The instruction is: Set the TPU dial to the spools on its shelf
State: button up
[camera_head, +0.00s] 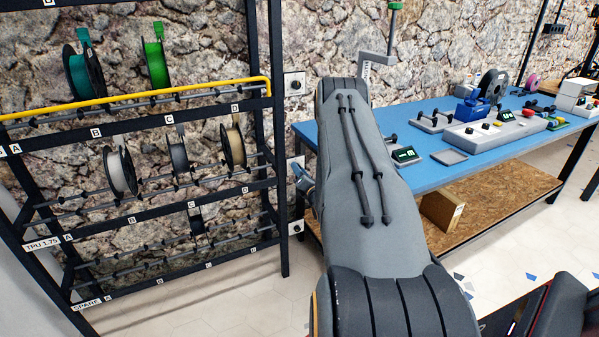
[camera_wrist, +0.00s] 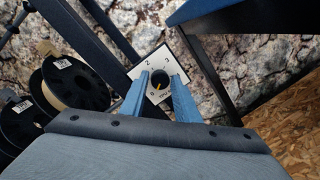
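The TPU dial, a black knob (camera_wrist: 158,79) on a white plate, is in the wrist view. Its orange mark points down-left, near the 0; 2 and 3 show above. My gripper (camera_wrist: 161,82) has two blue fingers, apart, one on each side of the knob; contact cannot be told. In the head view it is mostly hidden behind my arm (camera_head: 302,179). On the shelf labelled TPU 1.75 (camera_head: 41,244) hang three spools: a whitish one (camera_head: 113,173), a grey one (camera_head: 178,156) and a tan one (camera_head: 231,147).
A teal spool (camera_head: 80,76) and a green spool (camera_head: 155,64) hang above, by a yellow bar (camera_head: 200,89). The SPARE shelf (camera_head: 87,303) is below. Another dial (camera_head: 295,85) is higher on the wall. A blue bench (camera_head: 480,150) stands right of the rack.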

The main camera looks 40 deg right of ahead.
grip_shut()
jog(key=shift+m, duration=0.3)
jog(key=m+y+b, duration=0.1)
jog(key=m, duration=1)
jog(key=m+y+b, duration=0.1)
jog(key=m, duration=0.9)
jog(key=m+y+b, duration=0.1)
jog(key=m, duration=1)
jog(key=shift+d+f+m+t+y, duration=0.15)
jog(key=shift+d+m+t+y, duration=0.15)
jog(key=shift+t, duration=0.1)
